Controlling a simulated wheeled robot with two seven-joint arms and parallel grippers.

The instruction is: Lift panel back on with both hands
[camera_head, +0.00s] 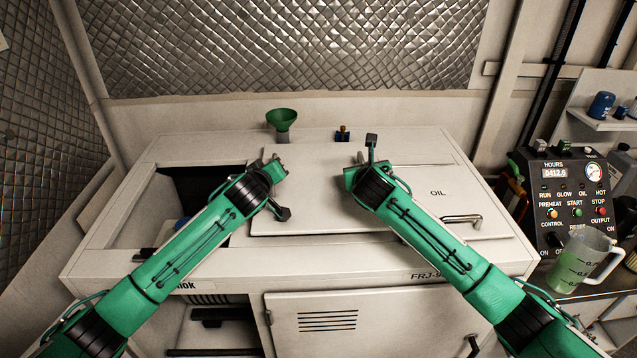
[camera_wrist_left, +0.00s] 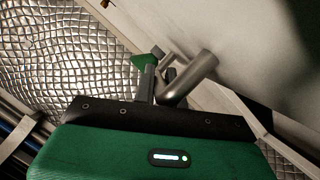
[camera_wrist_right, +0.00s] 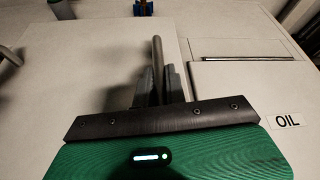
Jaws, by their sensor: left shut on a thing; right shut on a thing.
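The off-white panel (camera_head: 310,215) lies over the right part of the cabinet top, below both grippers. It also shows as a pale surface in the right wrist view (camera_wrist_right: 60,110). My left gripper (camera_head: 280,168) is at the panel's left side, shut on a round metal bar handle (camera_wrist_left: 195,75). My right gripper (camera_head: 352,175) is near the middle of the cabinet top, shut on a thin metal bar (camera_wrist_right: 157,55) that stands up between its fingers. The arms and wrists hide parts of the panel's edges. I cannot tell whether the panel rests flat all round.
A dark opening (camera_head: 200,182) lies left of the panel. A green funnel (camera_head: 281,119) and a small blue and brass fitting (camera_head: 342,134) stand behind. An OIL label (camera_head: 438,193) and a metal handle (camera_head: 462,219) are to the right. The control box (camera_head: 570,200) and measuring jug (camera_head: 580,262) stand beyond.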

